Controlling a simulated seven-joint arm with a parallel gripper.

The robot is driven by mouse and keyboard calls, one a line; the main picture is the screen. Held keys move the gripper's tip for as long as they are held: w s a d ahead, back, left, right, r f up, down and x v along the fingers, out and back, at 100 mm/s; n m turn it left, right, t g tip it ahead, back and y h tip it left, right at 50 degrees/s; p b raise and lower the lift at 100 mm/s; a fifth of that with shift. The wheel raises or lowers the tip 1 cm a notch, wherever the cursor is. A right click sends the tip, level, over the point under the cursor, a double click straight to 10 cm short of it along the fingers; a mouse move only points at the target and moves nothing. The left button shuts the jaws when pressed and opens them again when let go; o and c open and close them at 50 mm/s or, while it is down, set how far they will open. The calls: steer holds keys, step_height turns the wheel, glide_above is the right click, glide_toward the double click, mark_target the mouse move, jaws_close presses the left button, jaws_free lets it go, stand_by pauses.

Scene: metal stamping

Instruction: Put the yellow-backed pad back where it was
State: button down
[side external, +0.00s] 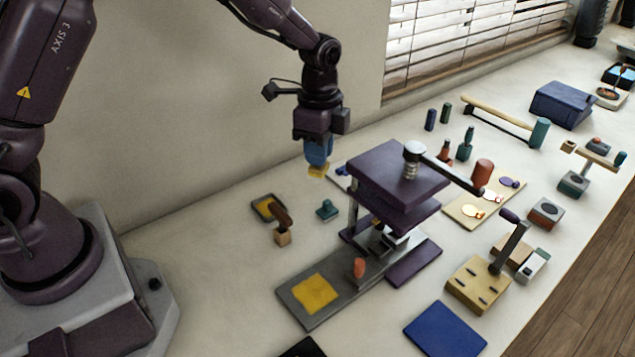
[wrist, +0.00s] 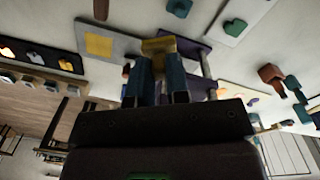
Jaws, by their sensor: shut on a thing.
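My gripper (side external: 318,161) is shut on a small yellow piece, which looks like the yellow-backed pad (side external: 318,171). It holds the pad in the air, behind and left of the purple press (side external: 398,172), clear of the bench. In the wrist view the pad (wrist: 158,46) shows between the blue fingertips of the gripper (wrist: 160,65). The pad's underside is not clear to see. A grey base plate with a flat yellow square (side external: 315,293) lies in front of the press.
A small dark tray with a yellow inside (side external: 266,207), a wooden-handled stamp (side external: 282,226) and a teal stamp (side external: 327,210) stand below my gripper. The press lever (side external: 445,168) reaches right. A blue pad (side external: 445,330) lies at the front edge. Several tools fill the right side.

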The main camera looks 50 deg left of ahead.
steer(key=w+a+n, duration=0.3)
steer(key=w+a, duration=0.1)
steer(key=a, duration=0.5)
step_height(320, 180, down, 7)
steer(key=shift+w+r, duration=0.15)
steer(key=shift+w, duration=0.05)
steer(key=shift+a, duration=0.15)
steer(key=shift+f, duration=2.85)
steer(key=shift+f, duration=0.65)
steer(key=c, duration=1)
jaws_free()
steer(key=shift+c, duration=0.2)
